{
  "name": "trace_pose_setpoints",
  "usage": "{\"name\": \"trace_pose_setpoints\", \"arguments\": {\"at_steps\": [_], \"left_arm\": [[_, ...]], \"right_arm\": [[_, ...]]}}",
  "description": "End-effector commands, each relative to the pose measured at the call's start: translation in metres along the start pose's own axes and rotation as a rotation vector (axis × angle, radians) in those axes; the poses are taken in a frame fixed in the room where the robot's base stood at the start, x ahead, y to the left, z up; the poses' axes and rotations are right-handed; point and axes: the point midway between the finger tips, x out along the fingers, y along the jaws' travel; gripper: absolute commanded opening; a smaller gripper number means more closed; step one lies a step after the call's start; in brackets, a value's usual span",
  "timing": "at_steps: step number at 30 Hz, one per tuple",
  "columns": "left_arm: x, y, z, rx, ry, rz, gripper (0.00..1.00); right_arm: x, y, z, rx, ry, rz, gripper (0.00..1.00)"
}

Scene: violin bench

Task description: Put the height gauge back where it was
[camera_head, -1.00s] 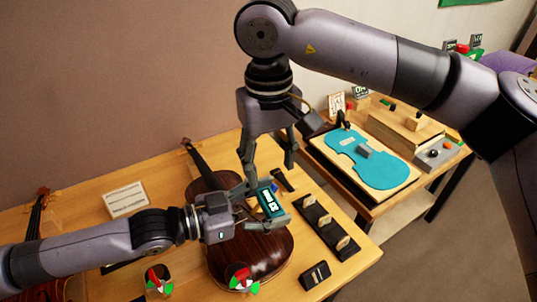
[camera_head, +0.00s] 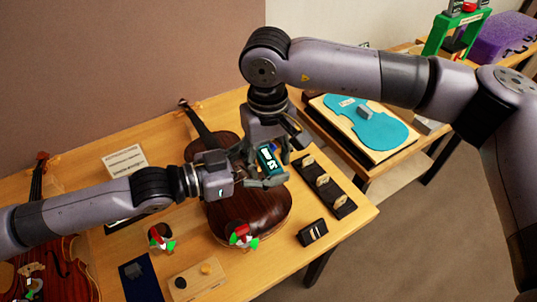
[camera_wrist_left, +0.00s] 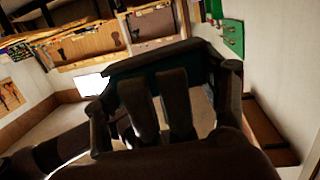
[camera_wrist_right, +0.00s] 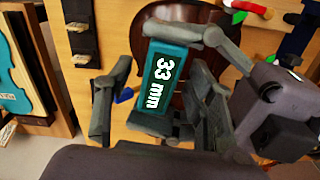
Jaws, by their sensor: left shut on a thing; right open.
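The height gauge (camera_head: 267,158) is a teal block with a lit display. The display reads 33 mm in the right wrist view (camera_wrist_right: 165,75). My left gripper (camera_head: 262,175) is shut on the gauge and holds it above the dark brown violin (camera_head: 245,205). My right gripper (camera_wrist_right: 155,105) is open, with its fingers on either side of the gauge in the right wrist view; I cannot tell whether they touch it. The left wrist view is dark around the jaws.
A black rack (camera_head: 323,183) with pale pieces and a small black block (camera_head: 312,232) lie right of the violin. Two red-green-white items (camera_head: 161,238) stand in front. A wooden block (camera_head: 198,282) and white card (camera_head: 124,160) lie left. A side table holds a blue violin shape (camera_head: 375,140).

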Motion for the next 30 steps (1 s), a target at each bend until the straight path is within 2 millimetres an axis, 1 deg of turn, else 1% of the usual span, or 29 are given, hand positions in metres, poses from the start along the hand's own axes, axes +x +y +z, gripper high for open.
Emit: {"name": "trace_pose_setpoints", "arguments": {"at_steps": [2, 21, 23, 24, 25, 30], "left_arm": [[0.0, 0.0, -0.0003, 0.0, 0.001, 0.0, 0.34], [0.0, 0.0, -0.0003, 0.0, 0.001, 0.0, 0.34], [0.0, 0.0, -0.0003, 0.001, 0.001, 0.0, 0.34], [0.0, 0.0, -0.0003, 0.001, 0.001, 0.0, 0.34], [0.0, 0.0, -0.0003, 0.001, 0.001, 0.0, 0.69], [0.0, 0.0, -0.0002, 0.0, 0.0, 0.0, 0.8]], "right_arm": [[-0.0002, 0.0001, 0.0, 0.0, 0.0, 0.0, 0.47], [-0.0005, -0.0002, 0.0, 0.0, 0.0, 0.0, 0.04], [-0.0006, -0.0002, 0.0, 0.0, 0.0, -0.001, 0.0], [-0.0006, -0.0003, 0.0, -0.001, 0.0, -0.001, 0.0], [-0.0007, -0.0003, -0.0001, -0.001, 0.0, -0.001, 0.0], [-0.0007, -0.0002, -0.0001, -0.001, 0.0, 0.0, 0.0]]}}
